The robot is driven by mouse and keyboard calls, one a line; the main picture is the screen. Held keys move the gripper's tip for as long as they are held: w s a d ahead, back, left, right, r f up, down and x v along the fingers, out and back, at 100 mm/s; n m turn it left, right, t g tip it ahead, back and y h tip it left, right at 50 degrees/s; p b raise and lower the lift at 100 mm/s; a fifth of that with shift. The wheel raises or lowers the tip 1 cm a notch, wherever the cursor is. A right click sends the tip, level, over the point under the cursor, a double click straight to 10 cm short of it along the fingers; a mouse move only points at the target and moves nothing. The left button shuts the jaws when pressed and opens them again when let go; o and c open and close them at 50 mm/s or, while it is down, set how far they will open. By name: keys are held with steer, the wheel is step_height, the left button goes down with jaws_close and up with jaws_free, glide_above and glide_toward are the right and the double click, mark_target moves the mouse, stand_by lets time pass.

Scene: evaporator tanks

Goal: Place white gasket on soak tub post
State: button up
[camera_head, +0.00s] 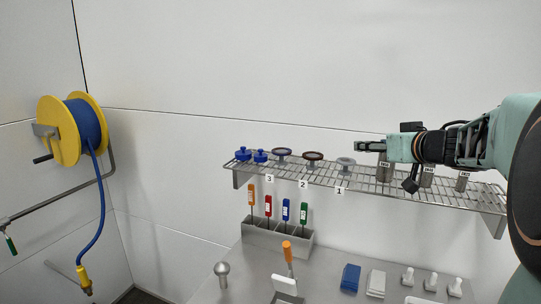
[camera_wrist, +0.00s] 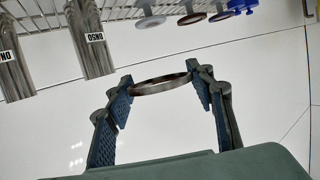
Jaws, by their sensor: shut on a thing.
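My gripper (camera_head: 370,146) is in front of the wire shelf's right half, pointing left. In the wrist view my gripper (camera_wrist: 162,84) is shut on a thin ring gasket (camera_wrist: 160,82), with a fingertip at each side of it. The ring looks grey-brown rather than clearly white, and its middle is open. In the head view the ring is too small to make out. I cannot identify a soak tub or its post in either view.
The wire shelf (camera_head: 400,186) holds a grey disc (camera_head: 345,161), a brown disc (camera_head: 313,156), a dark disc (camera_head: 282,152), blue fittings (camera_head: 243,154) and metal cylinders (camera_wrist: 92,40). Below, the bench (camera_head: 205,290) carries a screwdriver rack (camera_head: 277,238). A hose reel (camera_head: 75,128) hangs left.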

steer(key=w+a+f+y, duration=0.15)
steer(key=a+f, duration=0.25)
steer(key=a, duration=0.4)
steer(key=s+a+f+m+h, duration=0.1)
steer(key=s+a+f+h, duration=0.1)
steer(key=f, duration=0.6)
steer(key=s+a+f+m+h, duration=0.1)
steer(key=s+a+f+h, duration=0.1)
steer(key=f, duration=0.7)
steer(key=shift+s+a+f, duration=0.15)
steer(key=shift+s+a, duration=0.4)
steer(key=shift+s, duration=0.1)
steer(key=shift+s+a, duration=0.15)
